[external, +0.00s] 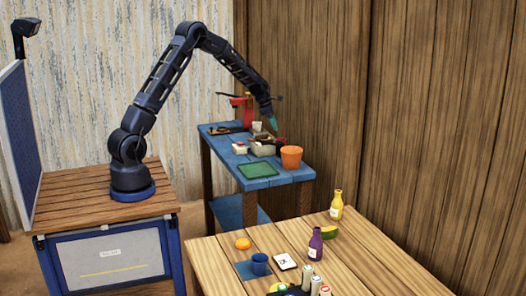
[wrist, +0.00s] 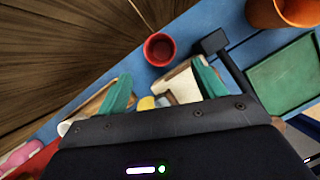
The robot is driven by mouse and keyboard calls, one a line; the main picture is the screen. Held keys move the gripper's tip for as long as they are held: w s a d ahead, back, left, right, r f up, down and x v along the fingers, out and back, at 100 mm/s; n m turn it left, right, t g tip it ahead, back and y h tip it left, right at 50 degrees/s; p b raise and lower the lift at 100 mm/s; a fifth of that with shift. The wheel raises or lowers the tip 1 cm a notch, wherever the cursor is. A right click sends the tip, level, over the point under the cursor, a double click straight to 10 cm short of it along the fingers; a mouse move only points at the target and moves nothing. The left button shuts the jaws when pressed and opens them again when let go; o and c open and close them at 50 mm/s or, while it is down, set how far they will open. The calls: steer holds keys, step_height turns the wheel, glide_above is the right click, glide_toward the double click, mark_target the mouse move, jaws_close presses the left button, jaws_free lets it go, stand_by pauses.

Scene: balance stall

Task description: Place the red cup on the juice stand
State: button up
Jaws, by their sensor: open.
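The red cup (wrist: 159,49) stands upright on the blue table near the wooden wall, its open top showing in the wrist view. In the external view it is small and hard to make out beside my gripper. My gripper (external: 271,122) hangs over the blue table; its teal fingers are wide apart and empty in the wrist view (wrist: 163,86). The cup lies beyond the fingertips, roughly centred between them and apart from both. A red upright fixture (external: 243,105) at the back of the blue table may be the juice stand; its red edge shows at lower left in the wrist view (wrist: 36,160).
An orange bucket (external: 291,157) and a green tray (external: 258,170) occupy the blue table's near end. Light boxes (wrist: 183,84) lie beneath my gripper. The wooden wall closes off the back. A separate wooden table holds a blue cup (external: 260,264) and bottles (external: 316,245).

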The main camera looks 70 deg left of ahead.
steer(key=s+d+r+m, duration=0.8)
steer(key=s+d+r, duration=0.1)
steer(key=s+r, duration=0.25)
steer(key=s+d+r+m, duration=0.7)
steer(key=s+d+r, duration=0.25)
steer(key=r, duration=0.25)
steer(key=s+d+m, duration=0.2)
steer(key=s+m, duration=0.3)
steer(key=s, duration=0.5)
steer(key=s+d+r+m+y, duration=0.1)
steer(key=s+d+m, duration=0.2)
steer(key=s+m, duration=0.3)
steer(key=s+d+m, duration=0.3)
steer(key=s+m, duration=0.2)
steer(key=s, duration=1)
steer(key=shift+s+r+m+t+y, duration=0.25)
steer(key=shift+r+m+t+y, duration=0.05)
steer(key=shift+r, duration=0.1)
steer(key=shift+o, duration=0.2)
